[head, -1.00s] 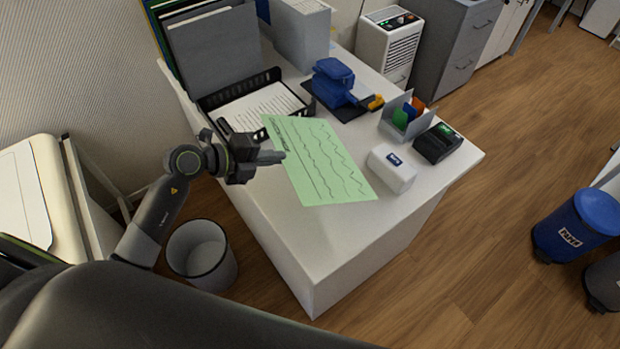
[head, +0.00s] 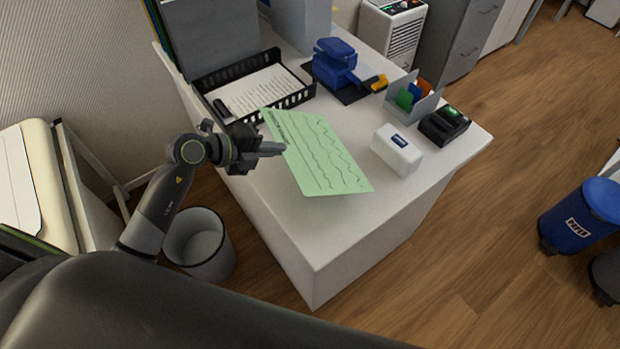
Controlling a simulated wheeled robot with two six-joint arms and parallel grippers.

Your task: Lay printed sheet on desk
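The printed sheet (head: 318,152) is pale green with dark wavy lines and a line of print along its far left edge. It is tilted above the white desk top (head: 285,225), and its upper left corner overlaps the front of the black tray. My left gripper (head: 277,150) is at the sheet's left edge and looks shut on it; the fingertips are small and dark, and the grip itself is partly hidden. Whether any edge of the sheet touches the desk is hard to tell. My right gripper is not in view.
A black letter tray (head: 292,101) with white paper stands behind the sheet. A blue device (head: 333,68), a grey holder with coloured cards (head: 398,104), a white box (head: 396,157) and a black printer (head: 445,126) line the far right. The near desk is bare. A bin (head: 203,248) stands on the floor.

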